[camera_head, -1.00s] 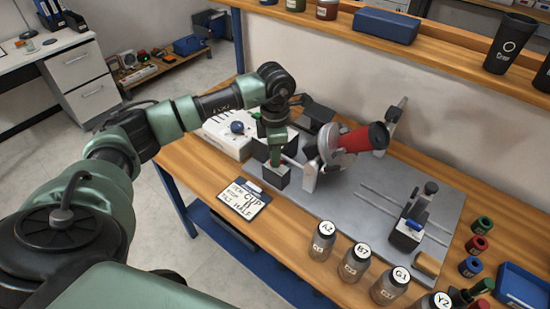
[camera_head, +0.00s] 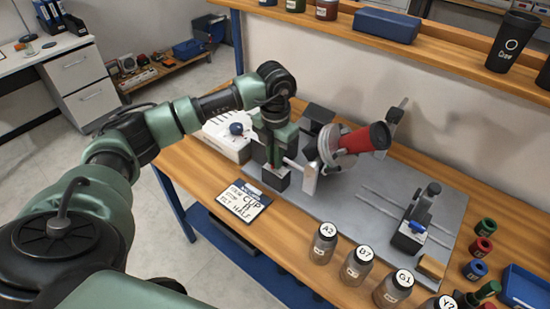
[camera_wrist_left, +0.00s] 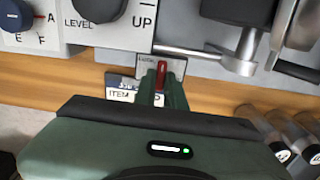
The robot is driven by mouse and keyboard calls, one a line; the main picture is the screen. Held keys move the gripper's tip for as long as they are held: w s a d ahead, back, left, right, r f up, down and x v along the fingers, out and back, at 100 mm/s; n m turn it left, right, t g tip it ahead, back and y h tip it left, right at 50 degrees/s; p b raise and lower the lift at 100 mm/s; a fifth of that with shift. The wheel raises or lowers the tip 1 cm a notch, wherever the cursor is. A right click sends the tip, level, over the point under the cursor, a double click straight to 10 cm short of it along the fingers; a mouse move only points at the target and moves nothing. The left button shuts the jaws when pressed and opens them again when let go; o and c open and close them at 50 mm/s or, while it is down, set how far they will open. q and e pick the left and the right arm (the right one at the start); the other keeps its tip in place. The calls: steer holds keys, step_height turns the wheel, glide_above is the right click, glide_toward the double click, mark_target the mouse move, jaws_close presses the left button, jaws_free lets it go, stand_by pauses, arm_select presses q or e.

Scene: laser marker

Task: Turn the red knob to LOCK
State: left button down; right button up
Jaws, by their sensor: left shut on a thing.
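The red knob (camera_wrist_left: 161,74) shows in the left wrist view as a narrow red bar on a small grey label plate (camera_wrist_left: 146,63). My left gripper (camera_wrist_left: 161,88) is shut on it, with a green finger on each side. The bar stands upright in that picture, in line with the fingers. Small lettering on the plate is too blurred to read surely. In the head view my left gripper (camera_head: 275,165) points down at a small dark block (camera_head: 276,180) at the left of the machine, and hides most of the knob. My right gripper is not in view.
A white control box with a blue knob (camera_head: 236,129) stands just behind the gripper. The red-and-grey machine (camera_head: 350,143) is close on its right. Lidded jars (camera_head: 324,242) line the front edge.

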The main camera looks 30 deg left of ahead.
arm_select(q)
steer(key=shift+n, duration=0.3)
steer(key=c, duration=1.8)
jaws_free()
steer(key=shift+o, duration=0.2)
step_height(320, 180, up, 8)
steer(key=shift+f+b, duration=0.1)
steer(key=shift+b, duration=0.6)
step_height(320, 180, up, 7)
steer(key=p, duration=0.5)
